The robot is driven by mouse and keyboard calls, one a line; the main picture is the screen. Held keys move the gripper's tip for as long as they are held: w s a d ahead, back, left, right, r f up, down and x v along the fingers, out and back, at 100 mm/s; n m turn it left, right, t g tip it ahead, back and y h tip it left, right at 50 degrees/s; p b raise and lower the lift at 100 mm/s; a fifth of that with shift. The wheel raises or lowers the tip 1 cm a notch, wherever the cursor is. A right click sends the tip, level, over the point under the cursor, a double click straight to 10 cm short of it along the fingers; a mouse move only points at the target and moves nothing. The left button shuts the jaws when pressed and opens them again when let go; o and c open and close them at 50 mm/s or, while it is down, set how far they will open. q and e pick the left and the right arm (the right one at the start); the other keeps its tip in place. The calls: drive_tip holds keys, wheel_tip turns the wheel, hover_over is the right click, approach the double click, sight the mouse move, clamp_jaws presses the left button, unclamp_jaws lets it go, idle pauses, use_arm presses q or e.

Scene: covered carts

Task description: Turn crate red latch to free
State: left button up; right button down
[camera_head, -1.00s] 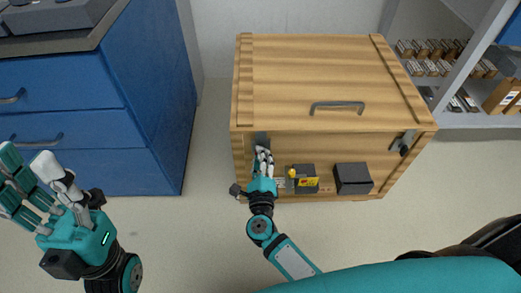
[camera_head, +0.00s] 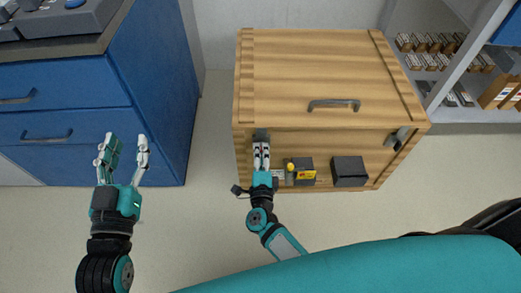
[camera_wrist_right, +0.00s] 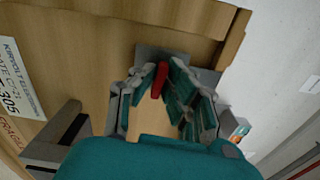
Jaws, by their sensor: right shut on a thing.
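The wooden crate (camera_head: 300,75) stands on the floor with its lid down and a dark handle (camera_head: 334,104) on it. My right gripper (camera_head: 261,143) is at the left part of the crate's front. In the right wrist view, the red latch (camera_wrist_right: 159,80) stands between the fingers of my right gripper (camera_wrist_right: 155,88), slightly tilted, beside a grey metal plate (camera_wrist_right: 148,54). The gripper is shut on it; the fingers hide part of it. My left gripper (camera_head: 123,152) is open and empty, in front of the blue cabinet. Another latch (camera_head: 400,138) with a dark end sits at the front's right.
A dark box (camera_head: 349,171) and a dark-and-yellow device (camera_head: 304,174) are at the crate's front, right of my right gripper. A blue drawer cabinet (camera_head: 150,90) stands left, and a shelf (camera_head: 470,115) with small boxes stands right.

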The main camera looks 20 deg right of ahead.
idle(0.4)
drive_tip(key=c, duration=1.4)
unclamp_jaws()
drive_tip(key=shift+s, duration=0.1)
drive_tip(key=v, duration=1.2)
